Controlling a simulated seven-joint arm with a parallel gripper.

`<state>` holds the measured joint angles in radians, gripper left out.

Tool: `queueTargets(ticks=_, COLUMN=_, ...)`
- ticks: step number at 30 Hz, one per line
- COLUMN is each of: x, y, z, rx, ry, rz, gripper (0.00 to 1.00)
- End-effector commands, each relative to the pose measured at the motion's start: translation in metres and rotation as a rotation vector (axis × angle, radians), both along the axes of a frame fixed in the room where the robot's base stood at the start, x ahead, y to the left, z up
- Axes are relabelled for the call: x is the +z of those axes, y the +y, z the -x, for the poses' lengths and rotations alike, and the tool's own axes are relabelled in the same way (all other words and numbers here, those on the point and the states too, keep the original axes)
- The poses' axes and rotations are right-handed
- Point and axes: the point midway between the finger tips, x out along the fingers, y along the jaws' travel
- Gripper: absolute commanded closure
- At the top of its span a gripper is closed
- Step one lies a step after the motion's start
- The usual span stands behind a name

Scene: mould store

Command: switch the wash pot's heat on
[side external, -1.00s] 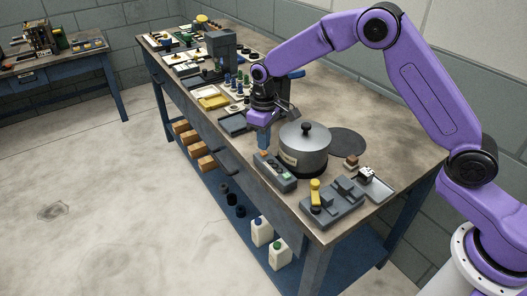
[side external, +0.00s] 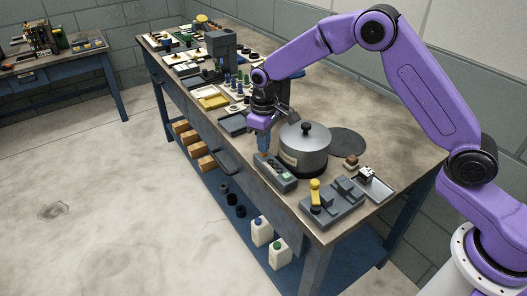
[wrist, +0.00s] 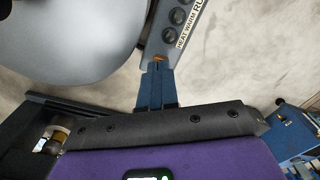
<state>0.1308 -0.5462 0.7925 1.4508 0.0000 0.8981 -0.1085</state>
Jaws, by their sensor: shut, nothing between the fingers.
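The wash pot (side external: 305,160), a grey metal pot with a dark-knobbed lid, stands on the bench; part of its lid (wrist: 75,40) fills the upper left of the wrist view. In front of it lies a grey control box (side external: 281,181). In the wrist view this box (wrist: 196,25) shows dark round knobs and a label reading "HEAT WARM". A small orange part (wrist: 159,58) sits at its near end. My gripper (side external: 265,154) is shut and empty, pointing down over that end. In the wrist view its blue fingertips (wrist: 157,68) lie right by the orange part; contact cannot be told.
A grey block fixture (side external: 335,204) with a yellow-topped handle (side external: 315,190) stands right of the box. A small tray (side external: 376,188) lies beyond it. A dark round mat (side external: 347,142) lies behind the pot. Trays and small parts crowd the bench's far left.

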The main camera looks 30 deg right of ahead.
Motion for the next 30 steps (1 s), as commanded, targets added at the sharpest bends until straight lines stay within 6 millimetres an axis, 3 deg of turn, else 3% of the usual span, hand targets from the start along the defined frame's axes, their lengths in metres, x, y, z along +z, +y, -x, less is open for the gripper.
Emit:
queueTargets(ticks=21, x=-0.009, y=0.0, z=0.0, rx=0.0, ry=0.0, rz=0.0, gripper=1.0)
queueTargets(ticks=30, x=0.007, y=0.0, z=0.0, rx=0.0, ry=-0.002, rz=-0.001, gripper=1.0)
